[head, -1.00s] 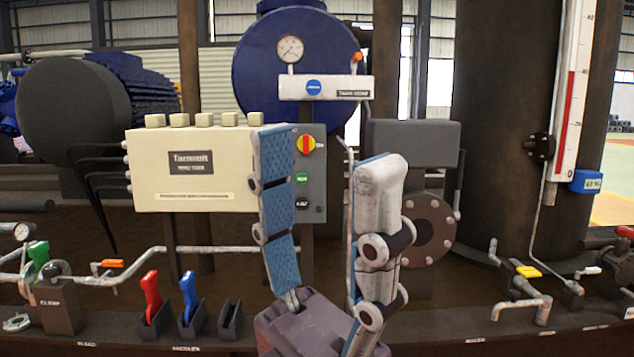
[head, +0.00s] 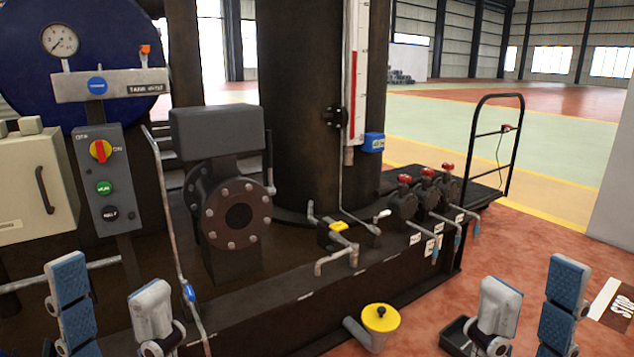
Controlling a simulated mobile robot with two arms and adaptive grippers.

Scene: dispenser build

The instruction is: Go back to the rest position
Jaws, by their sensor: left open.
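My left gripper (head: 112,305) is at the lower left of the head view. Its two blue-padded fingers stand upright and apart, with nothing between them. My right gripper (head: 532,310) is at the lower right, over the red floor. Its fingers are also apart and empty. The lower parts of both grippers are cut off by the bottom edge. Neither gripper is seen touching anything.
A dark skid (head: 270,318) carries a grey control box (head: 104,165), a flanged pump (head: 238,215), yellow-handled piping (head: 338,226) and red-topped valves (head: 428,178). A yellow-topped funnel (head: 381,318) stands in front. A cart (head: 512,150) is behind right. Open floor (head: 540,240) lies right.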

